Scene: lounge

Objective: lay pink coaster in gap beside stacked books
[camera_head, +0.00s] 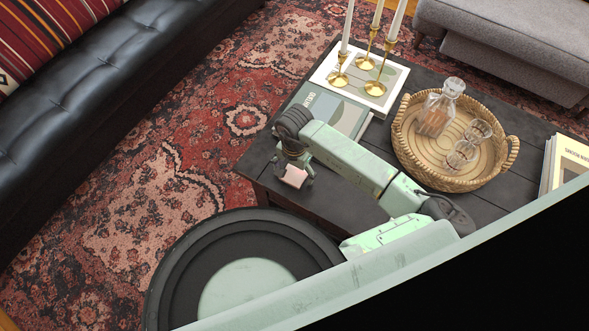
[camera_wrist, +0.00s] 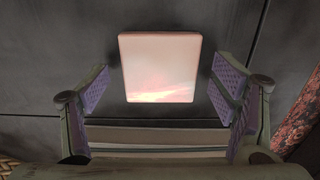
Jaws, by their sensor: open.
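The pink coaster (camera_head: 294,177) is a small pale square at the near left part of the dark table; it also fills the upper middle of the wrist view (camera_wrist: 160,66). My gripper (camera_head: 292,167) is over it, pointing down. In the wrist view my gripper (camera_wrist: 164,92) is open, with one purple-padded finger on each side of the coaster and a visible gap at both sides. A grey-green book (camera_head: 340,110) lies flat behind the gripper. Pale book edges (camera_wrist: 155,138) cross the lower part of the wrist view, close to the coaster. The arm partly hides the table there.
A white book (camera_head: 399,87) bears brass candlesticks (camera_head: 371,88). A wicker tray (camera_head: 402,153) with a decanter (camera_head: 437,112) and glasses stands right of the arm. More books (camera_head: 567,163) sit at the right end of the table (camera_head: 525,128). A round black-rimmed item (camera_head: 174,260) is in front.

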